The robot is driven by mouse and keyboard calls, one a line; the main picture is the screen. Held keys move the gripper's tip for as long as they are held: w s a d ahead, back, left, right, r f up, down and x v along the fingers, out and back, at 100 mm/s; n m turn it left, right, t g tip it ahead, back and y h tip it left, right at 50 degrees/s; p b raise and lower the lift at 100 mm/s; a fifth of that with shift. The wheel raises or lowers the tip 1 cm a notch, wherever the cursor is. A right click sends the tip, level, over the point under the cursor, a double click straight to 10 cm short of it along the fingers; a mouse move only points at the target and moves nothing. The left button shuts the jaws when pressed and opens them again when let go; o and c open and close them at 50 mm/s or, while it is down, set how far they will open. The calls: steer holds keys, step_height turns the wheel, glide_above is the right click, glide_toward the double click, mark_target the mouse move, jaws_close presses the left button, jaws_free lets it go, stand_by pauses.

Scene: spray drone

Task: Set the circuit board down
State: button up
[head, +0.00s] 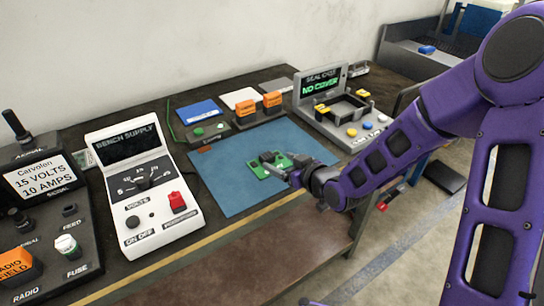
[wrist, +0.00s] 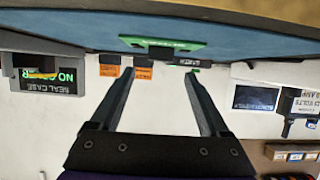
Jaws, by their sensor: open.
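The green circuit board (head: 257,171) lies on the blue mat (head: 226,188) on the workbench in the head view. A dark part sits on its upper face. In the wrist view, which is upside down, the board (wrist: 190,45) shows edge-on against the mat (wrist: 270,33), beyond the fingertips. My gripper (head: 283,166) is at the board's right side, low over the mat. Its two fingers (wrist: 158,72) are spread wide with nothing between them. The head view does not show clearly whether a finger touches the board.
A white bench supply (head: 145,190) stands left of the mat. The seal case unit (head: 345,112) stands at the right. Orange blocks (head: 246,108) sit on a dark unit behind the mat. The mat's front part is clear.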

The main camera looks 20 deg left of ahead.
steer(key=v, duration=0.5)
stand_by(0.3)
